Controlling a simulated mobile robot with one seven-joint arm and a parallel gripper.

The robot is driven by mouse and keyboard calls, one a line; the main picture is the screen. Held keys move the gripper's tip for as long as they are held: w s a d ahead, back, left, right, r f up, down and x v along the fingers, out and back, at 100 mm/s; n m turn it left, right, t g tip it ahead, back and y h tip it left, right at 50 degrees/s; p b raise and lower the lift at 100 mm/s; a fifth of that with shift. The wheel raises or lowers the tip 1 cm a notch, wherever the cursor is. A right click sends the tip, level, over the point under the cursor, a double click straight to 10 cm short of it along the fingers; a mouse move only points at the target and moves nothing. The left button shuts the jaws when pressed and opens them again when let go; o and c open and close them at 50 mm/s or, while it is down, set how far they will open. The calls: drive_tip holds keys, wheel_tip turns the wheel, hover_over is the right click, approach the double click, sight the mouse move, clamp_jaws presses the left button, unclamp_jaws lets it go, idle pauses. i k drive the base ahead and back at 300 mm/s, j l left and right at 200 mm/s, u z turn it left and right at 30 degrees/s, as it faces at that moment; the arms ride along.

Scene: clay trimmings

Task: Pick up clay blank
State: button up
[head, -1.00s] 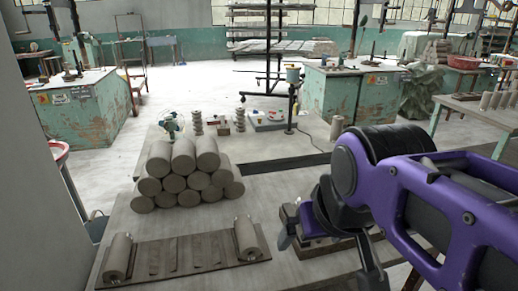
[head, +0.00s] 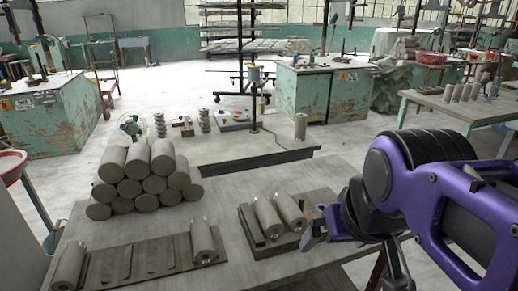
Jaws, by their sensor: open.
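Clay blanks are grey cylinders. In the head view, several lie stacked in a pile (head: 145,178) on the left of the table. One blank (head: 70,266) and another blank (head: 203,242) lie at the two ends of a slatted wooden board (head: 138,262) in front. Two more, a left blank (head: 267,217) and a right blank (head: 290,211), lie side by side on a smaller dark board (head: 247,226). My gripper (head: 316,226) is open, just right of these two, and looks empty. Whether it touches the right blank cannot be told. My arm hides the table's right part.
A single blank (head: 300,126) stands upright farther back, behind a dark strip (head: 250,160). A small fan (head: 131,126) and spools (head: 160,125) stand beyond the pile. More cylinders (head: 458,93) stand on a right-hand table. The tabletop between the boards is bare.

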sight(66, 277)
drive_tip(key=u, duration=1.8)
